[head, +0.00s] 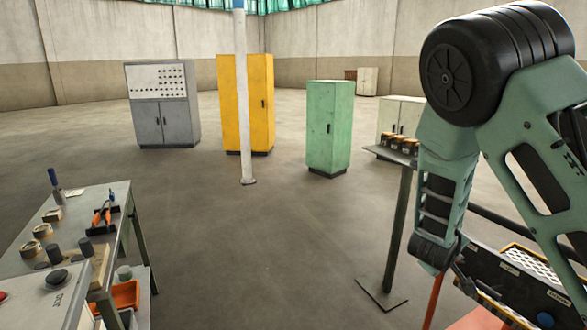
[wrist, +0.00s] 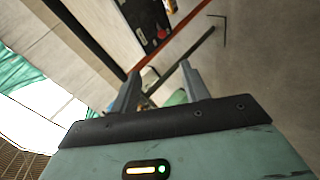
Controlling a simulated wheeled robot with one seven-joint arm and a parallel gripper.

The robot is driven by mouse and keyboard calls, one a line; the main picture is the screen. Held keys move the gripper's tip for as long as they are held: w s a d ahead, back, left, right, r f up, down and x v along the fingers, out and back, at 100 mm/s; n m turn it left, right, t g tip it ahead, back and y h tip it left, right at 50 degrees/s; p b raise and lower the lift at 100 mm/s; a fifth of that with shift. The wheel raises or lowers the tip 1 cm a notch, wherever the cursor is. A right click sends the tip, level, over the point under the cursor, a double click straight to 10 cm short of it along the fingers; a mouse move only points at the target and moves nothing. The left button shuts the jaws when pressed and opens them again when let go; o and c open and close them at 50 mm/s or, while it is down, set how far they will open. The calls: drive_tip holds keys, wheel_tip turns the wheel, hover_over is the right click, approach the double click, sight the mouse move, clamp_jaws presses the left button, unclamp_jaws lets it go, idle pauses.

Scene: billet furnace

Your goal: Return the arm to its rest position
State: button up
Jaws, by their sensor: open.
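My green and black arm (head: 450,170) is folded at the right of the head view, with its large black joint high up and a link hanging down beside a small stand. My gripper (wrist: 160,82) shows in the wrist view with its two grey fingers apart and no object held between them. What lies just past the fingertips is small and unclear. The wrist view is strongly tilted.
A workbench (head: 90,205) with tools stands at the left. A small stand (head: 402,157) carrying several dark blocks and a black panel (head: 510,285) are close to my arm. Yellow (head: 235,105), green (head: 322,130) and grey (head: 165,120) cabinets stand beyond open floor, by a white post (head: 243,100).

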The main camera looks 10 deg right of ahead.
drive_tip(key=s+a+r+n+g+y, duration=0.1)
drive_tip(key=s+a+y, duration=0.3)
drive_tip(key=a, duration=0.5)
drive_tip(key=s+a+r+g+y, duration=0.1)
drive_tip(key=s+a+r+y, duration=0.2)
drive_tip(key=a, duration=0.6)
drive_tip(key=s+a+n+g+y, duration=0.1)
drive_tip(key=s+a+y, duration=0.35)
drive_tip(key=a, duration=0.55)
drive_tip(key=s+r+n+g+h, duration=0.1)
drive_tip(key=s+r+g, duration=0.1)
drive_tip(key=s, duration=0.8)
drive_tip(key=s+a+r+g+h, duration=0.1)
drive_tip(key=s+r, duration=0.2)
drive_tip(key=s, duration=0.6)
drive_tip(key=shift+s+r+n+g, duration=0.4)
